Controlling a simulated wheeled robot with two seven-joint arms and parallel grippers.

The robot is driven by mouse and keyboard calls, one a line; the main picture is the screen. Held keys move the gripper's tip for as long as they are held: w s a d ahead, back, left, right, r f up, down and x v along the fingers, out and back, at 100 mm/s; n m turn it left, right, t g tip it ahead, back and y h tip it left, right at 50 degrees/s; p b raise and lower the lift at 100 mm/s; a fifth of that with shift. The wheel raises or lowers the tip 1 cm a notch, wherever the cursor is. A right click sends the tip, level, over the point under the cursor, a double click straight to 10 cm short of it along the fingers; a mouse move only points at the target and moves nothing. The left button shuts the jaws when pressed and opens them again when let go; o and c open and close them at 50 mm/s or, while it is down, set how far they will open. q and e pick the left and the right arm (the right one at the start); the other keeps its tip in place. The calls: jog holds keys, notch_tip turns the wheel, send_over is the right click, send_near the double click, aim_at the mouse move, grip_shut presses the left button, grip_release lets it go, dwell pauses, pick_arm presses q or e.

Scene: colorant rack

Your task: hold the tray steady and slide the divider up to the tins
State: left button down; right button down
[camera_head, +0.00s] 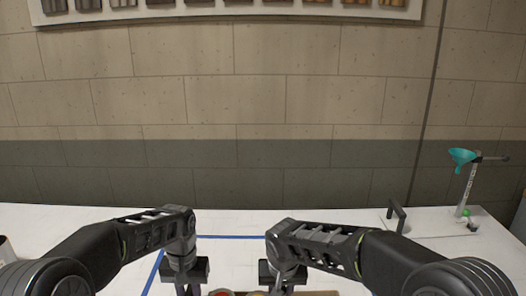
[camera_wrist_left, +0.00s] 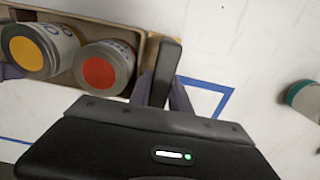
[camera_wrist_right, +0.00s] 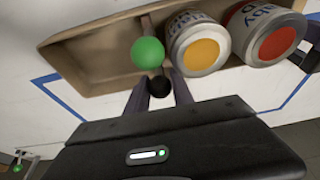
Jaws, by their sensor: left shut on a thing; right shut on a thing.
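The shallow tan tray (camera_wrist_right: 90,55) holds a yellow-topped tin (camera_wrist_right: 201,53) and a red-topped tin (camera_wrist_right: 273,43), side by side; in the left wrist view they are a yellow tin (camera_wrist_left: 27,50) and a red tin (camera_wrist_left: 99,72). My left gripper (camera_wrist_left: 163,92) is shut on a dark upright handle (camera_wrist_left: 168,62) at the tray's end, beside the red tin. A thin divider (camera_wrist_right: 147,26) with a green ball (camera_wrist_right: 147,53) stands just beside the yellow tin; whether they touch is unclear. My right gripper (camera_wrist_right: 160,92) is shut on a black knob (camera_wrist_right: 160,86) by the green ball.
Blue tape (camera_head: 236,237) outlines an area on the white table around the tray. The tray's other end is empty. A stand with a teal funnel (camera_head: 462,157) is at the right. A teal-and-white container (camera_wrist_left: 304,96) lies beyond the handle. A sample board hangs on the wall.

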aim_at(265, 293)
pick_arm(q)
jog(key=shift+d, duration=0.15)
pick_arm(e)
jog(key=shift+a, duration=1.3)
jog(key=shift+a, duration=0.75)
jog(key=c, duration=1)
grip_release()
jog(key=shift+s, duration=0.1)
